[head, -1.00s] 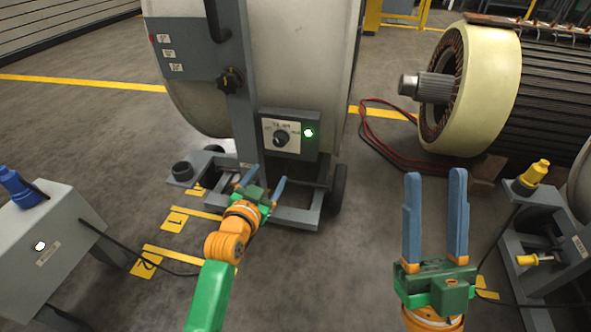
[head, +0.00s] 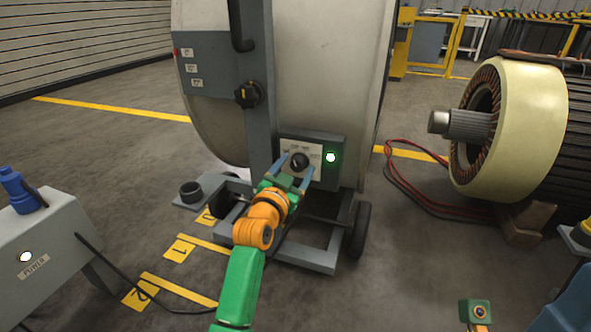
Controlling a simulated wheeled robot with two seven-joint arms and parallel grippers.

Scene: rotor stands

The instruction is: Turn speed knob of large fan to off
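The large fan (head: 320,60) is a big grey drum on a wheeled frame. My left gripper (head: 297,164) is open in front of the box, with one blue fingertip on each side of the knob in the picture. I cannot tell whether the fingers touch it. The knob's lower part and some plate markings are hidden or too small to read. My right gripper (head: 475,312) shows only partly at the bottom right; its fingertips are not clear.
A second black knob (head: 247,94) sits higher on the fan's post. A grey power box (head: 45,250) with a blue plug stands at left, its cable crossing the floor. A large rotor (head: 520,130) and red cables (head: 410,190) are at right.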

